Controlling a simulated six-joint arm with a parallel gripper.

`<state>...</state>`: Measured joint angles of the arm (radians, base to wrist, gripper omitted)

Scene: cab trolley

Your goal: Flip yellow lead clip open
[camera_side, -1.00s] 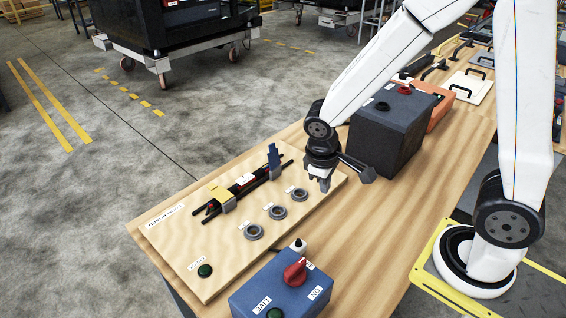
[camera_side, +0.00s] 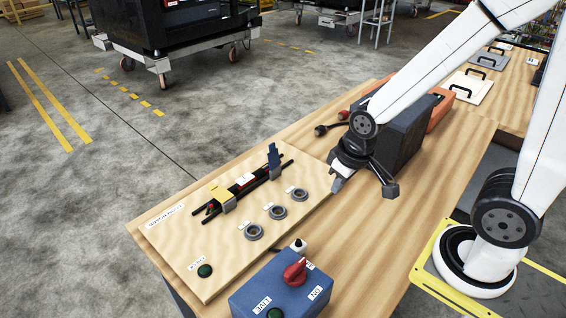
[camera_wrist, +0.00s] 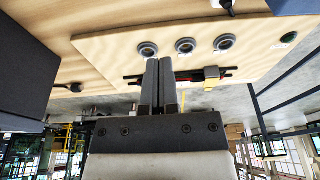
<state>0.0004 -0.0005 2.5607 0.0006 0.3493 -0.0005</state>
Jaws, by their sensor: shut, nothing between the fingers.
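The yellow lead clip (camera_side: 219,193) sits on the black leads at the left of the wooden board (camera_side: 190,260). It looks folded down over the leads. A blue clip (camera_side: 274,157) at the other end of the leads stands up. My gripper (camera_side: 337,186) is above the board's right edge, apart from both clips, its fingers shut and empty. In the wrist view my shut gripper (camera_wrist: 158,65) covers part of the leads, and the yellow clip (camera_wrist: 212,83) shows small to its right. The blue clip is hidden behind the fingers there.
Three grey rings (camera_side: 277,212) lie on the board between the leads and the front. A green button (camera_side: 205,270) is at the near left. A blue box with a red knob (camera_side: 294,272) stands in front. A dark box (camera_side: 405,135) stands close behind my gripper.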

